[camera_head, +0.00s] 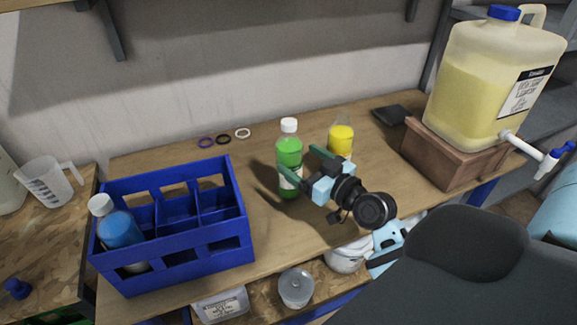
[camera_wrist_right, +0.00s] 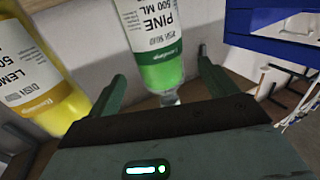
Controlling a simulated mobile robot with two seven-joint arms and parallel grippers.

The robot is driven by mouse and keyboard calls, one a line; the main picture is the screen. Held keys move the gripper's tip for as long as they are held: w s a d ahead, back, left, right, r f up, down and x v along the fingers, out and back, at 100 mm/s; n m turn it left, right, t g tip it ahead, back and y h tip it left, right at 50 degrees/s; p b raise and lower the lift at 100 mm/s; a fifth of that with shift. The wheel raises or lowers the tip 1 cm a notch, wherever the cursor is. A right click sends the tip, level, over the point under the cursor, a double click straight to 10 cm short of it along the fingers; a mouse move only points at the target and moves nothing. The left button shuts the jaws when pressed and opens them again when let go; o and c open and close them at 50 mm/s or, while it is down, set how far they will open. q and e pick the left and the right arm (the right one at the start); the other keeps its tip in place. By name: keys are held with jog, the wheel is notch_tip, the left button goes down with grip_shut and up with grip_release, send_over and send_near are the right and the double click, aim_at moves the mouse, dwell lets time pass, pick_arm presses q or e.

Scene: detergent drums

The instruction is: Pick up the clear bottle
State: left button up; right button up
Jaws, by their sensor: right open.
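My right gripper (camera_head: 300,168) is open at the green bottle (camera_head: 289,150), which stands upright on the table with a white cap. In the right wrist view the open fingers (camera_wrist_right: 158,92) lie to either side of the green bottle's (camera_wrist_right: 158,45) lower-pictured end; its label reads PINE. I cannot tell whether they touch it. A yellow bottle (camera_head: 341,138) stands just right of it; its label in the right wrist view (camera_wrist_right: 35,75) starts with LEMO. No bottle is plainly colourless; the walls look see-through around coloured liquid. My left gripper is out of view.
A blue divided crate (camera_head: 188,262) stands at the left and holds a blue bottle (camera_head: 120,228). Coloured rings (camera_head: 223,139) lie behind. A large yellow jug (camera_head: 490,85) with a tap sits on a brown block (camera_head: 452,155) at the right. A dark flat item (camera_head: 391,115) lies behind.

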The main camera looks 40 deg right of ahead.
aim_at(284, 148)
jog(key=shift+w+a, duration=0.15)
jog(key=shift+w, duration=0.95)
jog(key=w, duration=0.3)
jog(key=w+p, duration=0.1)
jog(key=shift+w+a+f, duration=0.1)
jog(key=shift+w+a, duration=0.15)
jog(key=shift+a, duration=0.05)
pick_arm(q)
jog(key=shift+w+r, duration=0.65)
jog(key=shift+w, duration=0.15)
pick_arm(e)
jog(key=shift+c, duration=0.4)
jog(key=c, duration=1.2)
jog(key=shift+c, duration=1)
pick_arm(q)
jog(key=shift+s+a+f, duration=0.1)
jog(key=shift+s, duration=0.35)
